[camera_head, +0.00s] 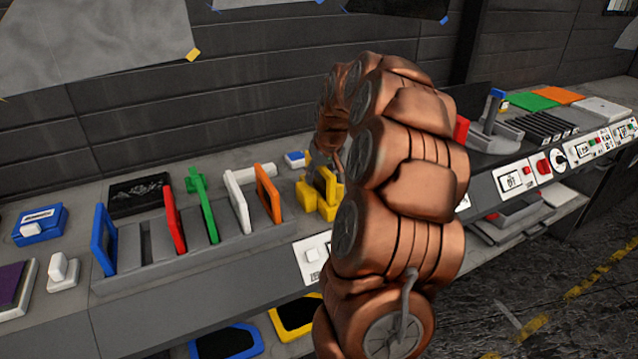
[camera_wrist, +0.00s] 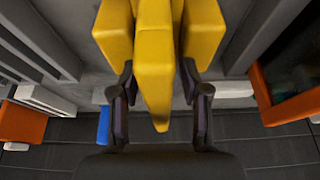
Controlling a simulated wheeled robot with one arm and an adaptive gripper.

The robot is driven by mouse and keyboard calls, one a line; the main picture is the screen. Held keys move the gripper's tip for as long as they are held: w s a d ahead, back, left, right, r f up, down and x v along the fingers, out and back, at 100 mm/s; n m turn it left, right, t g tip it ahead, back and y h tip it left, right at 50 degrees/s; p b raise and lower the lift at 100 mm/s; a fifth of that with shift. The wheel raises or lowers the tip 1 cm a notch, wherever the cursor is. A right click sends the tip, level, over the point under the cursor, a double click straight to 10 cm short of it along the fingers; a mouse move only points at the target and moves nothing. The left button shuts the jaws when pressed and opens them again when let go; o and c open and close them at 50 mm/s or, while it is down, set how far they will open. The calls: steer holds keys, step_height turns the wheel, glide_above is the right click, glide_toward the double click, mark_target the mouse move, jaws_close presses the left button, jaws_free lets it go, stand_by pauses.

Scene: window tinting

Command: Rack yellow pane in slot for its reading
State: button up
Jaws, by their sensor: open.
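The yellow pane (camera_head: 326,185), a yellow frame with a dark middle, stands on the bench right of the rack. Chunky yellow blocks show at its foot, and my arm hides part of it. In the wrist view a yellow upright part (camera_wrist: 154,75) lies between my two fingers, with yellow blocks on both sides. My gripper (camera_wrist: 160,95) is open around that part; whether a finger touches it I cannot tell. The grey slotted rack (camera_head: 128,279) holds blue (camera_head: 98,240), red (camera_head: 174,220), green (camera_head: 208,215), white (camera_head: 238,205) and orange (camera_head: 273,192) panes. Bare slots show between blue and red.
A black slotted block (camera_head: 545,124) and a grey device with a blue top (camera_head: 495,108) stand at the right. A blue tool (camera_head: 40,224) and white block (camera_head: 62,272) lie left. Panels with buttons (camera_head: 515,181) line the front edge. My arm crosses the middle.

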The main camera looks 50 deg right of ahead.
steer(key=shift+c, duration=0.3)
jaws_close()
stand_by(0.3)
